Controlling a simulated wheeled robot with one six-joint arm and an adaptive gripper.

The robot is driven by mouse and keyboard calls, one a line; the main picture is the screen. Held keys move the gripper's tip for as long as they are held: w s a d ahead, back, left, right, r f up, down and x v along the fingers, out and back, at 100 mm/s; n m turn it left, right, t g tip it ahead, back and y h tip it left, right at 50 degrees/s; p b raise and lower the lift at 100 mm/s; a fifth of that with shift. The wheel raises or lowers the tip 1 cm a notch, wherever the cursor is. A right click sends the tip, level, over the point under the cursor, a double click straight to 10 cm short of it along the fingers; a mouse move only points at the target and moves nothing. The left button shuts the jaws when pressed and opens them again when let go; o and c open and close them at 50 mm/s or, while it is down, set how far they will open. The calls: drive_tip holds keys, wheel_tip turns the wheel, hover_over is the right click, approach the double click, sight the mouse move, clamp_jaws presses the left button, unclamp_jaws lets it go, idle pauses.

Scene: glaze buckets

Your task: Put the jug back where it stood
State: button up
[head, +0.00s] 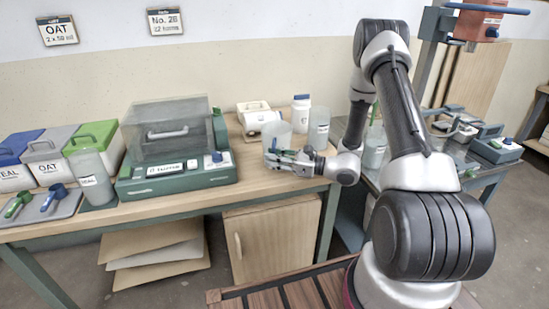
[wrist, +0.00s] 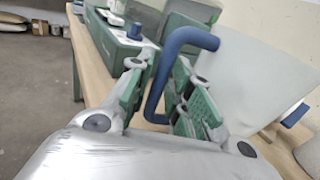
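The jug (head: 277,132) is a translucent, pale vessel at the right end of the long wooden bench. In the wrist view its wall (wrist: 240,75) fills the right side, and its blue handle (wrist: 181,42) runs between my fingers. My gripper (head: 279,158) is at the jug's near side, low over the bench's front edge. In the wrist view my gripper (wrist: 158,85) has its green fingers drawn in on either side of the handle and appears shut on it. The jug's base is hidden behind my gripper in the head view, so I cannot tell whether it touches the bench.
A green machine (head: 178,175) with a clear cover stands left of the jug. A white bottle (head: 301,112) and another translucent vessel (head: 319,128) stand close behind and right. A labelled vessel (head: 93,178) and lidded buckets (head: 45,165) stand far left. A grey side table (head: 480,177) is right.

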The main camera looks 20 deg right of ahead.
idle(0.3)
drive_tip(key=shift+d+r, duration=0.15)
drive_tip(key=v, duration=1.2)
drive_tip(key=s+a+r+n+g+h, duration=0.2)
drive_tip(key=s+a+r+n+g, duration=0.1)
drive_tip(key=s+r+n+g, duration=0.4)
drive_tip(key=s+a+r+n+g+h, duration=0.2)
drive_tip(key=s+a+r+n+g, duration=0.15)
drive_tip(key=s+r+n, duration=0.4)
drive_tip(key=s+d+r+n+t+h, duration=0.1)
drive_tip(key=s+d+r+n+h, duration=0.2)
drive_tip(key=s+d+r+n+t+h, duration=0.2)
drive_tip(key=s+d+r+n+h, duration=0.1)
drive_tip(key=s+d+r+h, duration=0.1)
drive_tip(key=s+d+r+n+t+h, duration=0.2)
drive_tip(key=s+d+r+n+h, duration=0.1)
drive_tip(key=r+h, duration=0.1)
drive_tip(key=shift+s+d+n, duration=0.2)
drive_tip(key=shift+d+n, duration=0.1)
drive_tip(key=shift+n, duration=0.05)
drive_tip(key=shift+a, duration=0.1)
